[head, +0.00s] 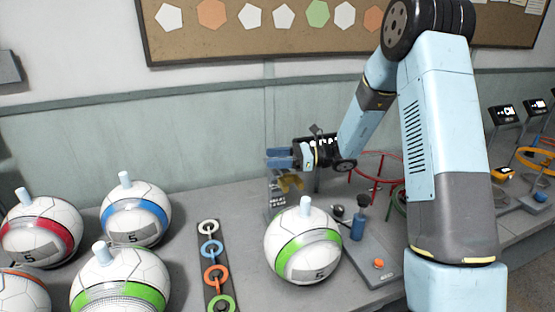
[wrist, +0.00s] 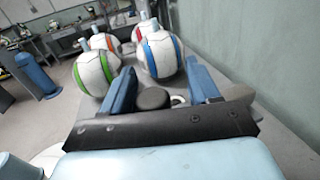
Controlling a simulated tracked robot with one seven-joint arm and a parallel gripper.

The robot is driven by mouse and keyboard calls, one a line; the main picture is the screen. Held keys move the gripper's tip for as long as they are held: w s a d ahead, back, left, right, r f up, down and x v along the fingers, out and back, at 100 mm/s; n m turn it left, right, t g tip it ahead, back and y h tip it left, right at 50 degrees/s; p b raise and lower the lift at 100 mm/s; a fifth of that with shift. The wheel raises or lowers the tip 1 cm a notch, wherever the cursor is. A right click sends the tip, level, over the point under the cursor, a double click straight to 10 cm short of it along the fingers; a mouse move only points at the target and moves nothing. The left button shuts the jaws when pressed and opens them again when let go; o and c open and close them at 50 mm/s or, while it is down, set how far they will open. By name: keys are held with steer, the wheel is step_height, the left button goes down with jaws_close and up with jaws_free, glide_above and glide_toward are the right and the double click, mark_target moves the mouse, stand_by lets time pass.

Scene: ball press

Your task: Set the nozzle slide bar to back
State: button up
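My gripper (head: 280,158) is at the back of the bench, above a grey lettered panel (head: 277,200) and a yellow part (head: 291,182). In the wrist view its two blue fingers (wrist: 162,88) are spread apart. A dark round knob (wrist: 153,98) shows in the gap between them, with a pale ring-shaped part (wrist: 178,100) beside it. I cannot tell whether the fingers touch the knob. The press base (head: 370,262) carries a blue cylinder (head: 358,228) and an orange knob (head: 379,264). I cannot make out the nozzle slide bar for certain; my gripper and arm cover part of that area.
A green-banded ball (head: 303,246) stands just in front of the press. More balls, blue-banded (head: 136,215), red-banded (head: 41,231) and green-banded (head: 119,283), stand at left. A strip of coloured rings (head: 210,249) lies between. Red hoops (head: 377,168) stand behind my arm. The wall is close behind.

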steer(key=shift+d, duration=0.3)
steer(key=d, duration=1.3)
steer(key=shift+w, duration=0.35)
steer(key=shift+d+f, duration=0.1)
steer(key=s+a+r+n+g+h, duration=0.1)
steer(key=s+r+n+h, duration=0.35)
steer(key=s, duration=0.35)
steer(key=s+r+n+h, duration=0.4)
steer(key=s+r+h, duration=0.1)
steer(key=s, duration=0.3)
steer(key=s+d+r+n+t+h, duration=0.3)
steer(key=s+d+n+h, duration=0.1)
steer(key=s, duration=0.4)
steer(key=s+d+r+n+t+h, duration=0.3)
steer(key=s+d+n+t+h, duration=0.1)
steer(key=s, duration=0.4)
steer(key=shift+s+d+r+n+t, duration=0.15)
steer(key=shift+d+r+n+t, duration=0.25)
steer(key=shift+d, duration=0.5)
